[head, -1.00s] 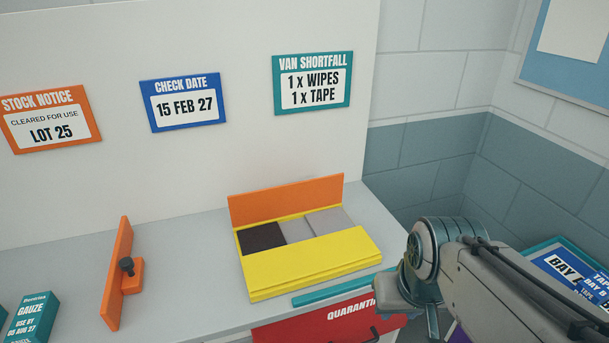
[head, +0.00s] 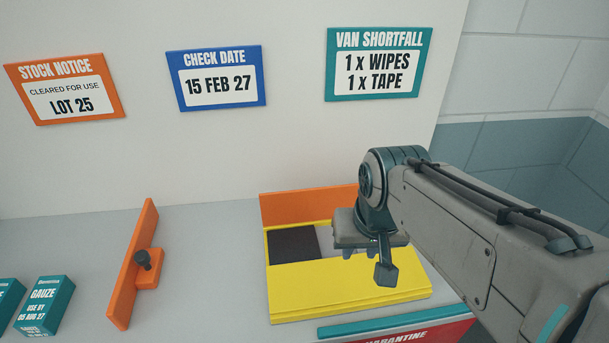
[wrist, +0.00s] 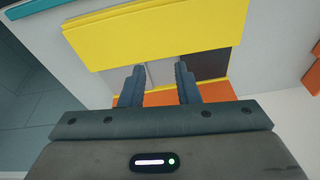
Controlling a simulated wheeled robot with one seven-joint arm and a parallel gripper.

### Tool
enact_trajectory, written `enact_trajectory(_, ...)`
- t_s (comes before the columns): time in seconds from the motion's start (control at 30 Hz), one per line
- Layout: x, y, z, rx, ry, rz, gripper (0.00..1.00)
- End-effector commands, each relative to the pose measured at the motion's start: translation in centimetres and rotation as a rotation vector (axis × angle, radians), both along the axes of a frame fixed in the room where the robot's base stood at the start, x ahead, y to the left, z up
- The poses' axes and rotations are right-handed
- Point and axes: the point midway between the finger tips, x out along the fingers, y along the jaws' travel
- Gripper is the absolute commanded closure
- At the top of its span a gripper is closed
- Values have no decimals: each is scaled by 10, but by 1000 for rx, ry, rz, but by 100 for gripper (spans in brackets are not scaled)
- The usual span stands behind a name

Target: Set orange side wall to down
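A yellow box (head: 345,292) stands on the grey counter, with an orange side wall (head: 290,207) upright along its back edge. A yellow panel lies flat across its front. Inside are a dark compartment (head: 293,243) and lighter grey ones, partly hidden by my arm. My gripper (head: 361,253) is above the box, pointing down. In the wrist view my gripper (wrist: 160,82) is open and empty, its fingers apart over the compartments, with the orange wall (wrist: 217,91) close by. I cannot tell whether a finger touches it.
Teal gauze boxes (head: 45,303) are at far left. A white wall with signs rises behind. A red quarantine front (head: 410,338) is below the counter edge. Counter between box and orange panel is clear.

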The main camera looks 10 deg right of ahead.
Motion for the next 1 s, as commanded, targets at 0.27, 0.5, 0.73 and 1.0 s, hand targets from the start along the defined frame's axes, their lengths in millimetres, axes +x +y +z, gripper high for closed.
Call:
enact_trajectory(0.27,89,-4,33,140,112,-515,71)
enact_trajectory(0.5,170,-4,44,188,198,-1029,71)
enact_trajectory(0.73,217,-2,44,181,219,-1357,71)
enact_trajectory(1.0,229,-2,33,175,218,-1454,71)
